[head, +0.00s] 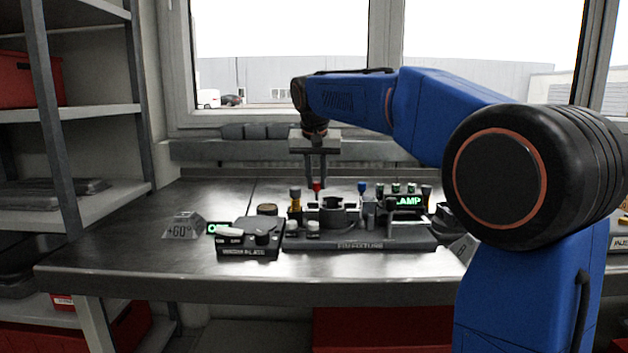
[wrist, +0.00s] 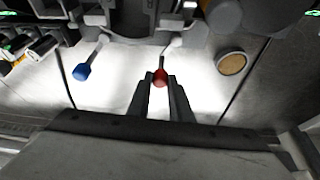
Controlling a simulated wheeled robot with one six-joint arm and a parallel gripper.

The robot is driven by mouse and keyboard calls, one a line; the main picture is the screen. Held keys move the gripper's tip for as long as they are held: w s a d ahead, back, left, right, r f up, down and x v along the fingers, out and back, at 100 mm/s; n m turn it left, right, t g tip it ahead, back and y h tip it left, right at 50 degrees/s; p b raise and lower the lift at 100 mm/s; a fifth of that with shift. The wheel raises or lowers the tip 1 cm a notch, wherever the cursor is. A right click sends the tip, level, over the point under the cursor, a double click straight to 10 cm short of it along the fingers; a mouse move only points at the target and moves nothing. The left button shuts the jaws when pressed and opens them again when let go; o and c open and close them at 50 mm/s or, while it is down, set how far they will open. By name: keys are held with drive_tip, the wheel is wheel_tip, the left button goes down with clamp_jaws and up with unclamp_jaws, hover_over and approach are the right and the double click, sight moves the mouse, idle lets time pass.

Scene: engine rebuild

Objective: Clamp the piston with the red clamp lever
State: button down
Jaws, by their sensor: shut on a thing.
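The red clamp lever (head: 317,186) has a red knob and stands at the back of the dark fixture (head: 360,245). My gripper (head: 316,181) reaches down to it from above. In the wrist view, the red knob (wrist: 160,79) sits between the fingertips of my gripper (wrist: 161,83), which is shut on it. The lever's rod runs from the knob toward the fixture. A grey round part (head: 333,212), seemingly the piston or its holder, stands in the middle of the fixture; I cannot tell which.
A blue-knobbed lever (head: 361,187) stands right of the red one, also in the wrist view (wrist: 82,71). A lit green sign (head: 408,201) reads "LAMP", its start hidden.

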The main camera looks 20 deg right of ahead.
drive_tip(key=shift+s+d+m, duration=0.15)
drive_tip(key=shift+s+m, duration=0.05)
drive_tip(key=shift+m, duration=0.6)
drive_tip(key=c, duration=1.6)
unclamp_jaws()
drive_tip(key=shift+s, duration=0.1)
drive_tip(key=v, duration=1.7)
drive_tip(key=shift+w+a+r, duration=0.2)
drive_tip(key=shift+w+a, duration=0.05)
drive_tip(key=shift+a, duration=0.2)
